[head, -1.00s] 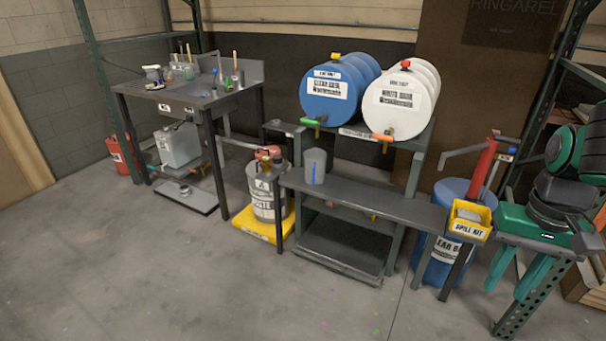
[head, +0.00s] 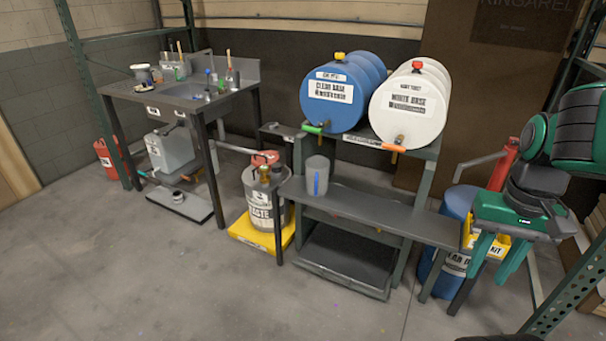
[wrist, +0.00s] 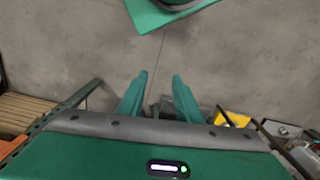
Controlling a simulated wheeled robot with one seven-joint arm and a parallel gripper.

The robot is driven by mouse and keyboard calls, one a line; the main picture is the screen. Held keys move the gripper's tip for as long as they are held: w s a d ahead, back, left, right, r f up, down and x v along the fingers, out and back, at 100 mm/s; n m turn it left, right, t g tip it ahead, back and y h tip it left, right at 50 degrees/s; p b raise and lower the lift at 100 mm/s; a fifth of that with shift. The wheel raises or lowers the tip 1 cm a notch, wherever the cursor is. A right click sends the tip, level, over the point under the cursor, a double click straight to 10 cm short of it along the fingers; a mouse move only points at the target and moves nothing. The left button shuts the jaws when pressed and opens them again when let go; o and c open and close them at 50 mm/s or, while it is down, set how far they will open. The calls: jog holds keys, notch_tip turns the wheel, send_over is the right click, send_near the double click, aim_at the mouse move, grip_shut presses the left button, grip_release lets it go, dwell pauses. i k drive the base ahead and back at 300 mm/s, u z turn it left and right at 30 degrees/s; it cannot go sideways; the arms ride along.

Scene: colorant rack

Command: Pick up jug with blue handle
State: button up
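A grey jug (head: 316,178) with a blue upright strip, which looks like its handle, stands upright on the dark bench shelf (head: 395,213) below the drums. The strip faces my head camera. My gripper (head: 487,276) is at the right of the head view, fingers pointing down, well to the right of the jug. In the wrist view my gripper (wrist: 160,78) shows two green fingers apart with only floor between them. The jug is not seen in the wrist view.
Blue (head: 340,95) and white (head: 409,104) drums with spigots lie above the shelf. A waste can (head: 262,208) on a yellow base stands left of it. A yellow bin (head: 498,246) is partly behind my gripper. A green post (head: 572,296) stands right. Floor in front is clear.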

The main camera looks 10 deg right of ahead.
aim_at(317, 168)
jog(key=z, duration=0.05)
jog(key=i, duration=1.05)
jog(key=z, duration=0.05)
